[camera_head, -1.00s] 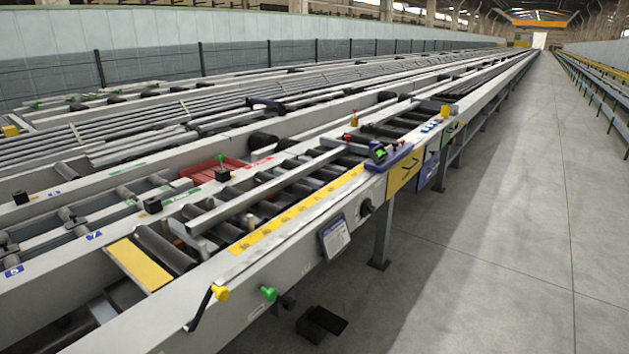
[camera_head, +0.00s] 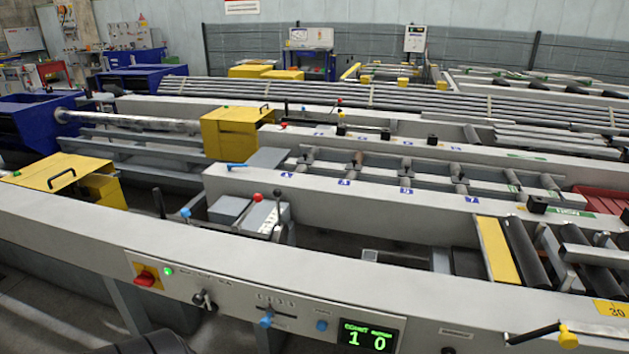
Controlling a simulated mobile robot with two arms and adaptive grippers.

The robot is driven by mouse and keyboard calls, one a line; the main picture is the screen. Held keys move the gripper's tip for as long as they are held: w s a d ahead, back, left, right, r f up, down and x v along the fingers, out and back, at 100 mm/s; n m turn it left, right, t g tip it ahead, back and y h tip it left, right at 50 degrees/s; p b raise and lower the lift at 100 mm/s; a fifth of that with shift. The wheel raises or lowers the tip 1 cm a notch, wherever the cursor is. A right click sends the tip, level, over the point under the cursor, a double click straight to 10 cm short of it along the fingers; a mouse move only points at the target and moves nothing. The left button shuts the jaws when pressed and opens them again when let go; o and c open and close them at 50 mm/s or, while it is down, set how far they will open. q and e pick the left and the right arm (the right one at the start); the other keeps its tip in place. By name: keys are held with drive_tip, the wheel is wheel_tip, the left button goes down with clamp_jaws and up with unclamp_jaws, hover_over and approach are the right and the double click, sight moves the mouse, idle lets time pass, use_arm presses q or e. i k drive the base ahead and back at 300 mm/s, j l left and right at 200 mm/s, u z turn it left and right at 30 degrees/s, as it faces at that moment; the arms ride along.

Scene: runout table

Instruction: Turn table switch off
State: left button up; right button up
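A red rotary switch (camera_head: 146,278) on a yellow plate is on the grey front panel of the runout table (camera_head: 320,262), at the lower left. A small lit green lamp (camera_head: 168,271) is just right of it. A black lever switch (camera_head: 204,299) is further right on the same panel. The small labels are too blurred to read. No gripper fingers show. A dark rounded shape (camera_head: 160,343) at the bottom edge, below the panel, is cut off, and I cannot tell what it is.
A lit display (camera_head: 367,335) reads 1 0 in green, beside blue knobs (camera_head: 321,326). Yellow covers (camera_head: 62,170) and rollers (camera_head: 525,250) lie behind the panel.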

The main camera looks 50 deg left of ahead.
sight(147, 279)
drive_tip(key=u, duration=2.7)
